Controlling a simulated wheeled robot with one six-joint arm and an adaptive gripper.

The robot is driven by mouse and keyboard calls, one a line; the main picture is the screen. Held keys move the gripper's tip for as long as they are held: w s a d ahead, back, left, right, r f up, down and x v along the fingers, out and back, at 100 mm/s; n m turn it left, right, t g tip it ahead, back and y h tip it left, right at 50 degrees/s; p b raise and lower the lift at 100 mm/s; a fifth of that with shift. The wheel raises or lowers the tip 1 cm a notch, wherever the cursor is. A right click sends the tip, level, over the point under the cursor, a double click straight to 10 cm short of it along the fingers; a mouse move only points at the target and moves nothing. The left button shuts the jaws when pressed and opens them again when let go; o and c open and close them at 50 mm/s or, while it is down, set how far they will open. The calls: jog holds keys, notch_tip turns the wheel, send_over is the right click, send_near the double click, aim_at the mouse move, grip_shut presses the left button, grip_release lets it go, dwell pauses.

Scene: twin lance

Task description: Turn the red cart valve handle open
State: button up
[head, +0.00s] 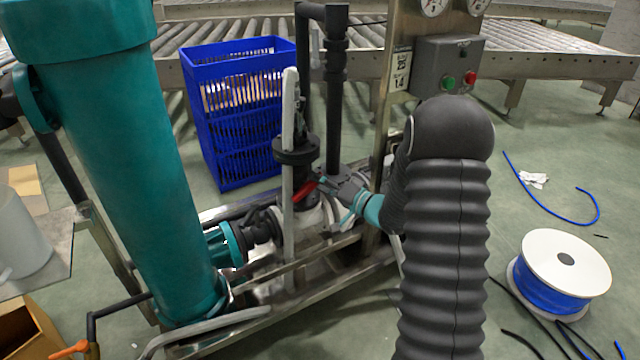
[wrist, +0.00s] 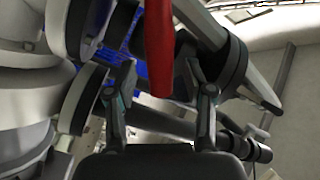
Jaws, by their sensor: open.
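The red valve handle (head: 304,190) is on the cart's black and white pipework in the head view, low in the middle. In the wrist view the red handle (wrist: 159,50) hangs down from the top edge, and its lower end lies between my fingers in the picture. My gripper (head: 326,184) is at the handle's right in the head view. In the wrist view my gripper (wrist: 162,92) is open, with one finger on each side of the handle and visible gaps. I cannot tell whether either finger touches it. The handle's upper part is cut off in the wrist view.
A teal cylinder (head: 125,150) stands on the cart at left. A grey upright pipe (head: 289,150) and a black pipe (head: 337,110) rise close to my gripper. A control box (head: 448,65) is above my arm. A blue crate (head: 215,130) stands behind; a hose spool (head: 563,270) is at right.

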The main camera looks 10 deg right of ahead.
jog(key=shift+w+a, duration=0.15)
jog(key=shift+w, duration=0.05)
grip_shut()
